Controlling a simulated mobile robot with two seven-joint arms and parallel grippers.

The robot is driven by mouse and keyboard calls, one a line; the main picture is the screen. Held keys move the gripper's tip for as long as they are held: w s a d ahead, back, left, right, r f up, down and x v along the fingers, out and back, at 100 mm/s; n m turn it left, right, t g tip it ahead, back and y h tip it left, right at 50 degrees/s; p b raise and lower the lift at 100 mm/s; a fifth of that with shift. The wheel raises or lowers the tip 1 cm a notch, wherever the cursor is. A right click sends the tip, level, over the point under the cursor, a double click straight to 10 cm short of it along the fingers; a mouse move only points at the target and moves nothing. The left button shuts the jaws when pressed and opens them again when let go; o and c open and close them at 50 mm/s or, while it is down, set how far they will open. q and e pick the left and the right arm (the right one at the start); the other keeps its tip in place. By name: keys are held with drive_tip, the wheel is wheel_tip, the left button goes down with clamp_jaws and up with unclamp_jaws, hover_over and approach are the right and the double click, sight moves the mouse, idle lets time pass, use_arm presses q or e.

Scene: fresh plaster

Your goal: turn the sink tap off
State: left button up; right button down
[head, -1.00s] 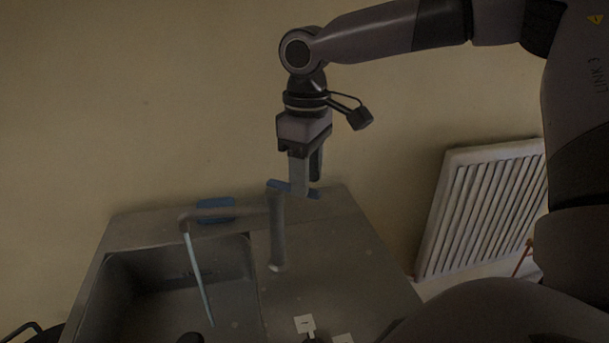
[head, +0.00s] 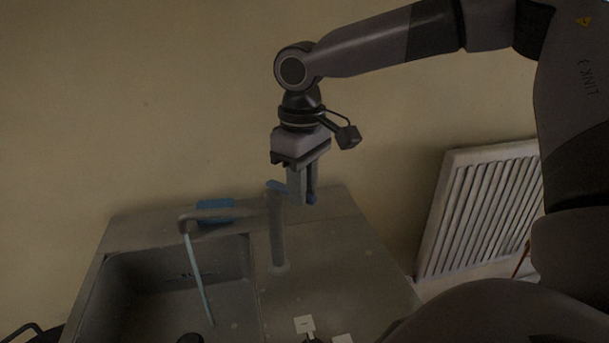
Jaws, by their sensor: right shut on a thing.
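The grey sink tap (head: 277,235) stands on the counter to the right of the basin, its spout (head: 205,214) reaching left. A pale blue stream of water (head: 198,275) runs from the spout down into the basin (head: 160,262). A blue lever (head: 277,187) sits on top of the tap. My right gripper (head: 301,196) points down from above and is shut on the lever, whose middle its fingers partly hide.
A blue item (head: 215,204) lies behind the spout at the counter's back, near the wall. A white slatted radiator (head: 480,210) stands at the right. Small white pieces (head: 304,324) lie at the counter's front. Counter right of the tap is clear.

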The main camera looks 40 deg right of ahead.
drive_tip(key=shift+w+a+r+m, duration=0.1)
drive_tip(key=shift+a+m, duration=0.45)
drive_tip(key=shift+m, duration=0.5)
drive_tip(key=shift+w+a+f+m, duration=0.1)
drive_tip(key=shift+a+m, duration=0.5)
drive_tip(key=shift+m, duration=0.4)
drive_tip(key=shift+w+a+r+m, duration=0.1)
drive_tip(key=shift+a+m, duration=0.45)
drive_tip(key=shift+m, duration=0.5)
drive_tip(key=shift+w+a+m, duration=0.15)
drive_tip(key=shift+a+m, duration=0.4)
drive_tip(key=shift+m, duration=0.65)
drive_tip(key=c, duration=1.1)
unclamp_jaws()
wheel_tip(320, 180, up, 12)
drive_tip(key=shift+f, duration=0.1)
